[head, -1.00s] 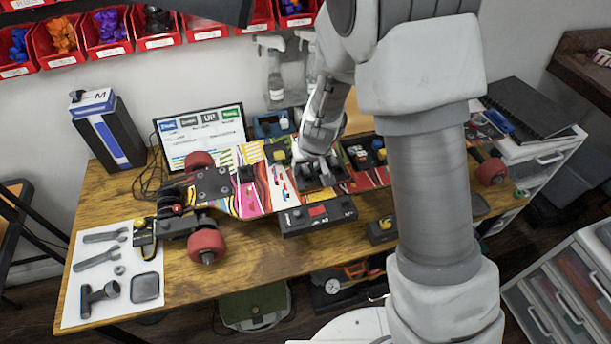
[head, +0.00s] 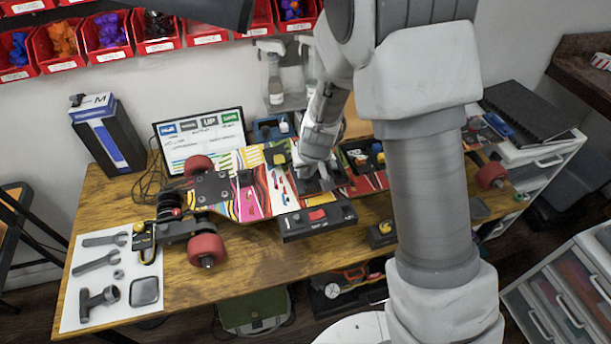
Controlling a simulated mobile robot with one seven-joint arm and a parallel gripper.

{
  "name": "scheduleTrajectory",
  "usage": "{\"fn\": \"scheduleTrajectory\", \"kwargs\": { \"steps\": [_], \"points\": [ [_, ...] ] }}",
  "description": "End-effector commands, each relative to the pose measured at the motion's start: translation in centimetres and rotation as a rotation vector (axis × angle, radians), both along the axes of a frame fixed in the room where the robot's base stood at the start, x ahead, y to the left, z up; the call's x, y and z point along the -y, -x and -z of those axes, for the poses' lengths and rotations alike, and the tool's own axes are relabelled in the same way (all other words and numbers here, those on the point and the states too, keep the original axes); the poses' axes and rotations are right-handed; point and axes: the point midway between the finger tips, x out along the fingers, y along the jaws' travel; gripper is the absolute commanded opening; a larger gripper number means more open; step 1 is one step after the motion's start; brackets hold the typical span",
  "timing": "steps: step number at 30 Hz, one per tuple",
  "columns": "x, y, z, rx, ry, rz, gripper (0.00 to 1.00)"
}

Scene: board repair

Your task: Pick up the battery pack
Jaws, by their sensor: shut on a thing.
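The skateboard (head: 262,195) lies upside down across the wooden table, with red wheels and a colourful striped underside. My gripper (head: 318,180) points down at the middle of the board. It is shut on a dark block, which I take to be the battery pack (head: 329,185). The jaws hide most of the block, and I cannot tell whether it is clear of the board. A black box with a red switch (head: 317,215) sits at the board's near edge, just in front of my gripper.
A laptop (head: 203,135) and a tall black-and-blue box (head: 108,135) stand behind the board. A white sheet with grey tools (head: 103,302) lies at the front left. Red bins (head: 115,45) line the wall. Bare tabletop (head: 235,278) shows in front.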

Motion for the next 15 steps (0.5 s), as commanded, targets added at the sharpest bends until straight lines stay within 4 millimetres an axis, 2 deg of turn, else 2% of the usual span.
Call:
{"fn": "scheduleTrajectory", "kwargs": {
  "steps": [8, 15],
  "points": [
    [0.1, 0.5, -0.8, 0.003, -0.001, 0.0, 0.0],
    [0.8, 2.9, -2.6, 0.004, -0.001, 0.0, 0.0]
  ]
}}
